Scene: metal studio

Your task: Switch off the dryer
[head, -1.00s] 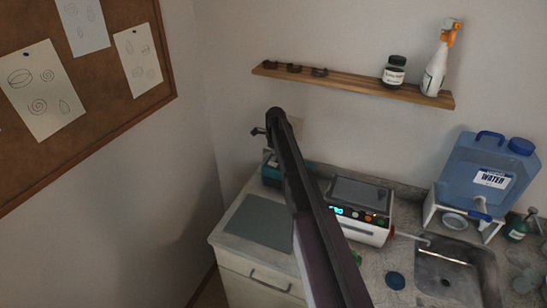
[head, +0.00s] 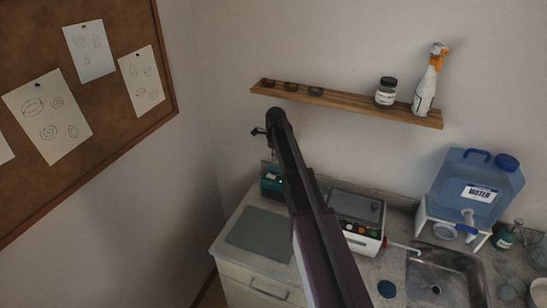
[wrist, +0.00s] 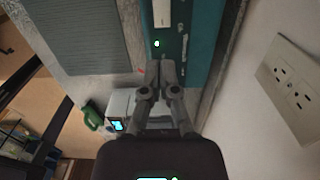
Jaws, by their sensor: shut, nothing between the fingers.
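A teal box-shaped device (head: 272,184) stands at the back left of the counter, partly behind my arm. The white machine also shows in the wrist view (wrist: 119,104) with a lit cyan display. No readable label tells which is the dryer. My gripper (wrist: 162,66) is shut and empty, its fingertips just below the green light; contact cannot be told.
A grey mat (head: 260,234) lies on the counter's left. A sink (head: 448,275) and a blue water container (head: 478,186) are at the right. A wooden shelf (head: 345,104) hangs above. A wall socket (wrist: 290,85) is right of my gripper in the wrist view.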

